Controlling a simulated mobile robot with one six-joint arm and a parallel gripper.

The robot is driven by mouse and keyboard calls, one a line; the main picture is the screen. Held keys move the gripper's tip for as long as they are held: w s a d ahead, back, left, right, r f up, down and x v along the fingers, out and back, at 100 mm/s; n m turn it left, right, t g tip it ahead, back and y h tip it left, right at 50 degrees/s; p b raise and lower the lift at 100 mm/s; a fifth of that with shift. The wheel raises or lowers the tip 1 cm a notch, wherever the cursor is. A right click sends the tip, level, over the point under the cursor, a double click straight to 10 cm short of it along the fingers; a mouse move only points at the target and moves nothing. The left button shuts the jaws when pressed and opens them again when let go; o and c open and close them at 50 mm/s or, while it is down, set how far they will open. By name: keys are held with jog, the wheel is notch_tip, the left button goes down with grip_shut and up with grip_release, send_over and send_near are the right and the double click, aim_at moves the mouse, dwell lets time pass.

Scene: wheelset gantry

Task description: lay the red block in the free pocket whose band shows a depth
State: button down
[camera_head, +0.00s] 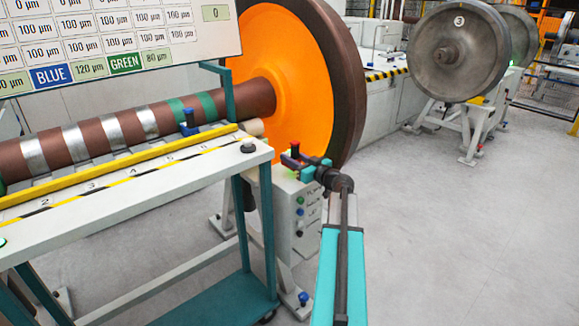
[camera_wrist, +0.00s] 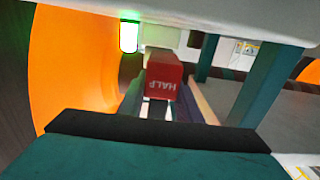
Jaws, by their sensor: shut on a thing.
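My gripper (camera_head: 307,165) is shut on the red block (camera_head: 295,148), in the air just right of the bench's end. In the wrist view the red block (camera_wrist: 163,80) sits between the fingers and bears the word HALF. The brown axle (camera_head: 90,140) carries several silver bands and green bands. Along it runs a bench (camera_head: 190,170) with a yellow rail and numbered places. A blue block (camera_head: 188,122) stands at the rail near the green bands. Depth readings on the bands are too small to tell. The pockets are largely hidden behind the rail.
A large orange wheel (camera_head: 290,75) stands behind my gripper. A board (camera_head: 120,40) lists µm values with BLUE and GREEN labels. A grey control box (camera_head: 300,215) stands below. Open floor (camera_head: 430,230) lies right.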

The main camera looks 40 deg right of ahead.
jog(key=shift+w+d, duration=0.35)
jog(key=shift+w, duration=0.1)
jog(key=shift+s+a+f+b, duration=0.1)
jog(key=shift+f+b, duration=0.2)
jog(key=shift+f, duration=1.45)
jog(key=shift+f, duration=0.1)
jog(key=c, duration=1.3)
grip_release()
jog(key=shift+s, duration=0.3)
jog(key=s, duration=0.7)
jog(key=s+a, duration=0.1)
jog(key=s, duration=0.3)
jog(key=shift+s, duration=0.2)
